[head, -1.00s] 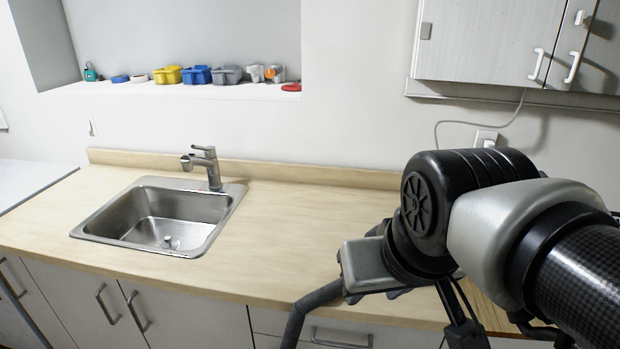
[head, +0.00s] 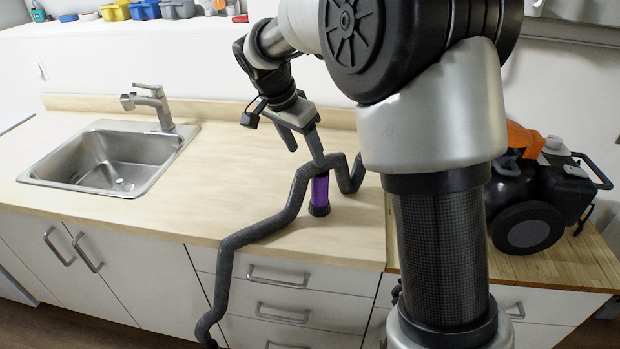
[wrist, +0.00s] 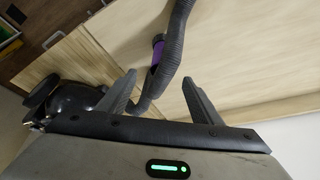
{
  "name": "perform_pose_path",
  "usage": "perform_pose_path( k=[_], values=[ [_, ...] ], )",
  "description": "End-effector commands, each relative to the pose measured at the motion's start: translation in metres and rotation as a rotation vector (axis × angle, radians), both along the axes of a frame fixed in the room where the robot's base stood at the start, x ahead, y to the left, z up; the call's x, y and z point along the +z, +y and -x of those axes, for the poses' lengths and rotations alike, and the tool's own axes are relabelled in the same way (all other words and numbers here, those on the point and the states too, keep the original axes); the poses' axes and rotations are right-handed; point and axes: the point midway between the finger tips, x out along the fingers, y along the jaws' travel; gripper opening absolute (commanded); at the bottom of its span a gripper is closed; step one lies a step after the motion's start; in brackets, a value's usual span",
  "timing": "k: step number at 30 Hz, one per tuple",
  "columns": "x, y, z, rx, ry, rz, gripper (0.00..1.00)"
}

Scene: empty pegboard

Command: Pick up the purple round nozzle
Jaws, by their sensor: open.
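The purple round nozzle (head: 320,190) stands upright on the wooden counter, its black end down. A grey corrugated hose (head: 262,228) passes across its upper part and hides some of it. My gripper (head: 306,157) is open and empty, above the nozzle and slightly to its left in the head view. In the wrist view, the nozzle (wrist: 158,50) lies beyond my open fingers (wrist: 160,77), partly covered by the hose (wrist: 177,45). Whether my right finger touches the hose is unclear.
A black and orange vacuum machine (head: 545,195) stands on the counter at right. The sink (head: 110,158) and faucet (head: 150,103) are at left. The hose drapes over the front edge. The counter between sink and hose is clear.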

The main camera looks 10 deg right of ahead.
Motion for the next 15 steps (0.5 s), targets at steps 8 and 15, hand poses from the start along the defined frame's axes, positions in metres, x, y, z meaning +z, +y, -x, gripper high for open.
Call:
perform_pose_path(
  k=[8, 15],
  values=[
    [-0.05, -0.015, -0.012, -0.008, 0.004, 0.0, 0.59],
    [-0.094, -0.03, -0.024, -0.007, 0.003, 0.0, 0.59]
  ],
)
